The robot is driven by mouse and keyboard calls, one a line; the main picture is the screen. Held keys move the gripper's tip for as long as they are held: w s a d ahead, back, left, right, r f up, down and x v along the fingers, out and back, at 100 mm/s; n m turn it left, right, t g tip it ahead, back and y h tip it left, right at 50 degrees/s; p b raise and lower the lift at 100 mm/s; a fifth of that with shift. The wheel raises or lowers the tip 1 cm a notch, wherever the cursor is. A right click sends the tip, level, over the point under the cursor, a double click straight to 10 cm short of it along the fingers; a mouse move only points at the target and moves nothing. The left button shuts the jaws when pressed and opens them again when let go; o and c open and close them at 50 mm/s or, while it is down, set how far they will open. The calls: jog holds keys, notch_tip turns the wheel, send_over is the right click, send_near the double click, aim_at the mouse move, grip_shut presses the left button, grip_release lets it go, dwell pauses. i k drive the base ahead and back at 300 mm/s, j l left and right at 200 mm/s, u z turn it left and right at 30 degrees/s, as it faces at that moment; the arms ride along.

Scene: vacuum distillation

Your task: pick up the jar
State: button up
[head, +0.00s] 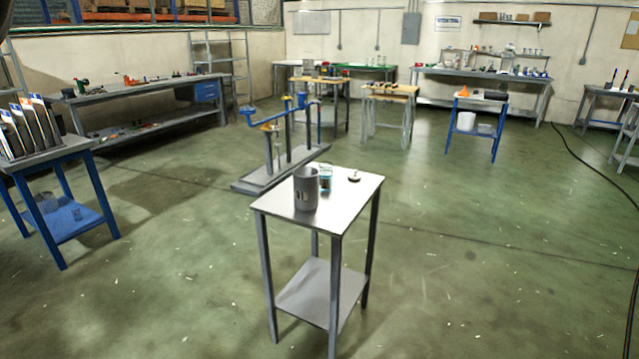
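A grey cylindrical jar (306,189) stands upright on the top of a small metal table (342,207), near its left corner. It has a small dark and light mark low on its side. A small clear glass vessel with blue on it (326,178) stands just behind it to the right. A small dark-topped round piece (354,176) lies further right on the same table top. My gripper is not in view.
A grey stand with posts and a blue clamp arm (282,168) is on the floor behind the table. A blue-legged table (45,165) with files is at left. Benches line the walls. The green floor in front and to the right is clear; a black cable runs along the right.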

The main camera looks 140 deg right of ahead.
aim_at(325, 169)
jog(key=z, duration=2.5)
jog(key=k+z, duration=0.1)
jog(key=z, duration=0.4)
jog(key=l+z, duration=0.1)
jog(key=z, duration=0.35)
jog(key=k+l+z, duration=0.15)
jog(key=z, duration=0.35)
jog(key=l+z, duration=0.15)
jog(key=z, duration=0.35)
jog(key=k+l, duration=0.1)
jog(key=l, duration=0.3)
